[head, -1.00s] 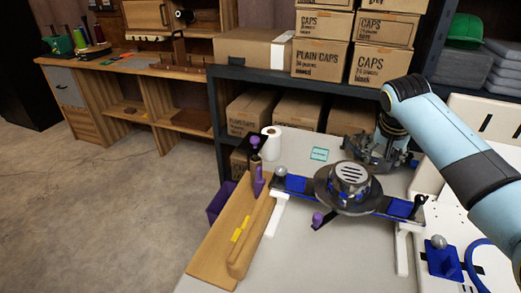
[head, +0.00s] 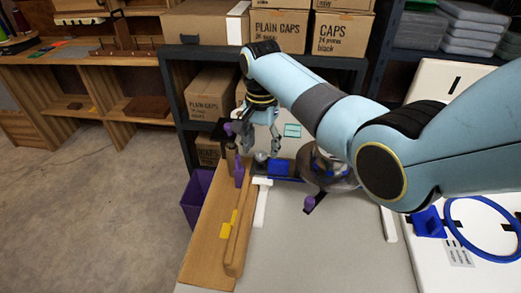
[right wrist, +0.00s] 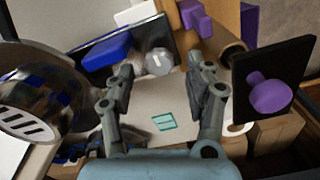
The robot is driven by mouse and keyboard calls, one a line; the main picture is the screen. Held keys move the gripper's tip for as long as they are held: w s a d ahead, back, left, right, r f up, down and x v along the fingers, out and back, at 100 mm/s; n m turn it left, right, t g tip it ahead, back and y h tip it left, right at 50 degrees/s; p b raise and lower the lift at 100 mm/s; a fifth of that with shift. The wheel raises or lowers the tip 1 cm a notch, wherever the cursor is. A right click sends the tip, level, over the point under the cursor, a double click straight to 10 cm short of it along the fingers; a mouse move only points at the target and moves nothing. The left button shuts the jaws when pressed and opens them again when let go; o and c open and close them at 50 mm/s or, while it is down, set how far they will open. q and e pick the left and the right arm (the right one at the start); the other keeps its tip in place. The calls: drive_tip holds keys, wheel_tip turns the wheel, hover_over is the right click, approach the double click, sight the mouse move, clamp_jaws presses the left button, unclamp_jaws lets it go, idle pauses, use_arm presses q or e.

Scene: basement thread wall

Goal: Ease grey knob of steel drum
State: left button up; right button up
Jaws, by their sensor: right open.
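The grey knob (head: 261,157) sits beside a blue block (head: 278,169) at the left end of the dark bar of the steel drum (head: 326,168). My right arm hides much of the drum in the head view. My right gripper (head: 262,143) is open, above and close to the grey knob. In the right wrist view the round grey knob (right wrist: 159,61) shows between and beyond the open fingers. I cannot tell whether they touch it. The drum (right wrist: 35,105) is at the left there. My left gripper is not in view.
A wooden board (head: 210,232) with a purple clamp (head: 239,172) stands left of the knob. A black plate with a purple knob (right wrist: 270,95) is close to the right finger. Cardboard boxes (head: 215,95) fill the shelf behind. The front table top (head: 320,255) is clear.

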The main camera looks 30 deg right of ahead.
drive_tip(key=shift+f, duration=0.65)
clamp_jaws()
